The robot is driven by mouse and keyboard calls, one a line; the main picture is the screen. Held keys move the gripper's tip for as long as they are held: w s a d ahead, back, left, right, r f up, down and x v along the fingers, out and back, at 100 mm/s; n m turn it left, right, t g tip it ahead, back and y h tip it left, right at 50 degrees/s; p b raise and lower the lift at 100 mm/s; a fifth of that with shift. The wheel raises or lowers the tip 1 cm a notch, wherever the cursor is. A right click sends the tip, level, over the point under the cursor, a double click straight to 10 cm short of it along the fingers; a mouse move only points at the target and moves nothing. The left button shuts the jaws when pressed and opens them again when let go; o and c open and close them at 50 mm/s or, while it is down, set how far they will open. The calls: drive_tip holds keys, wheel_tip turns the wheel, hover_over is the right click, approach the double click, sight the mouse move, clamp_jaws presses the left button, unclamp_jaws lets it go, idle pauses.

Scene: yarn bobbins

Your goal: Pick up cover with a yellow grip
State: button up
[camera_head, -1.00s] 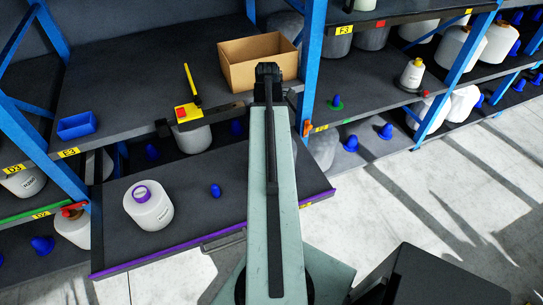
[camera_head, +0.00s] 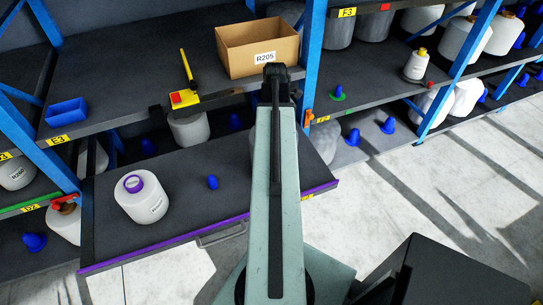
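Two things with yellow parts show, and I cannot tell for sure which is the cover. A small pale, bottle-like piece with a yellow top (camera_head: 417,64) stands upright on the right shelf. A yellow upright bar with a yellow and red block (camera_head: 186,97) at its foot is at the front edge of the left shelf. My gripper (camera_head: 274,75) is at the far end of my raised arm, in front of the cardboard box and between these two things. It looks dark and small, and its fingers cannot be made out. It appears apart from both yellow things.
A cardboard box (camera_head: 240,52) labelled R205 and a blue bin (camera_head: 67,112) stand on the left shelf. A pulled-out, purple-edged shelf (camera_head: 190,208) below holds a white bobbin (camera_head: 145,201) and a blue cone (camera_head: 212,182). Blue posts (camera_head: 311,75) divide the racks. Floor is clear at right.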

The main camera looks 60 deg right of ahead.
drive_tip(key=shift+f, duration=0.1)
clamp_jaws()
idle(1.3)
